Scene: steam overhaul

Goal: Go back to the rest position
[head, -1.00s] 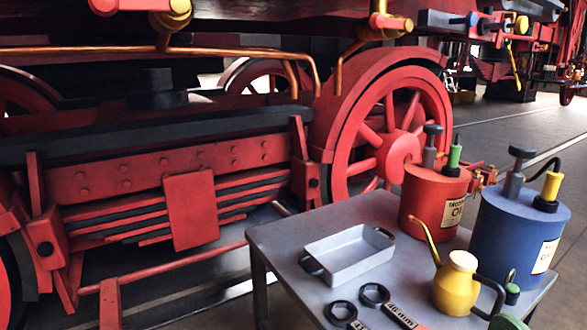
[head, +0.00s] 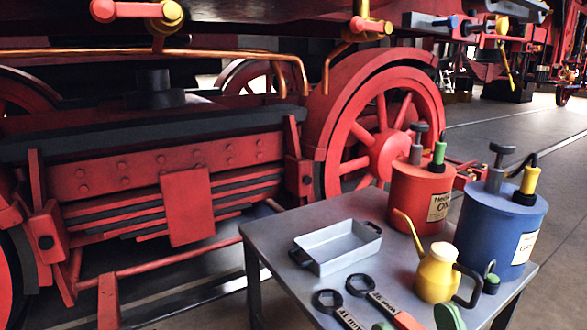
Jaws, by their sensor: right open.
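I make out neither of my grippers in the head view, so I cannot see what they hold or touch. The grey work table (head: 285,262) stands at lower right. On it are a pale metal tray (head: 340,262) that looks empty, two dark ring spanners with size labels, the left one (head: 327,300) and the right one (head: 360,285), and a yellow oil can (head: 437,272) with a thin spout. The spanners' lower ends are partly cut off by the picture's bottom edge.
A red oil drum (head: 408,190) and a blue drum (head: 497,232), both with pumps, stand at the table's back and right. The locomotive's red wheel (head: 385,135) and spring assembly (head: 185,205) are behind and left. Floor (head: 505,130) is clear at upper right.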

